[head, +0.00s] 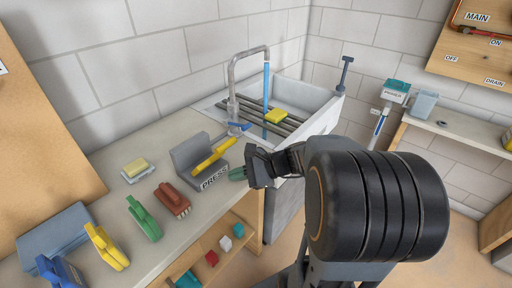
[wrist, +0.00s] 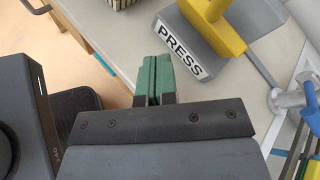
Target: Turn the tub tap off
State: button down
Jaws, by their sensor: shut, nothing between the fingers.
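In the wrist view, the tap's metal base (wrist: 288,99) and the blue lever (wrist: 311,98) are at the right edge. My gripper (head: 238,174) has green fingertips, which also show in the wrist view (wrist: 157,80). It is shut and empty, near the counter's edge, in front of the tap and apart from it.
Clamps and a brush (head: 172,199) lie along the counter (head: 118,200). A yellow sponge (head: 276,116) rests on bars across the tub. A valve board (head: 470,65) hangs at right.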

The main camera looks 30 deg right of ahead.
jog(key=w+d+m+t, duration=0.1)
jog(key=d+m+t, duration=0.1)
jog(key=w+d+f+m+t+b, duration=0.1)
jog(key=w+d+m+t, duration=0.1)
jog(key=d, duration=0.1)
jog(key=w+d+f+m+t+b, duration=0.1)
jog(key=d+m+t, duration=0.1)
jog(key=shift+w+d+m, duration=0.15)
jog(key=shift+d+m, duration=0.1)
jog(key=shift+m, duration=0.05)
jog(key=w+d+m+t+h+b, duration=0.2)
jog(key=d+m+t+h+b, duration=0.1)
jog(key=d+m+t, duration=0.5)
jog(key=n+g, duration=0.1)
send_near(236, 124)
jog(key=w, duration=0.1)
jog(key=w+r, duration=0.1)
jog(key=shift+w+d+h, duration=0.3)
jog(key=shift+d, duration=0.05)
jog(key=shift+r, duration=0.1)
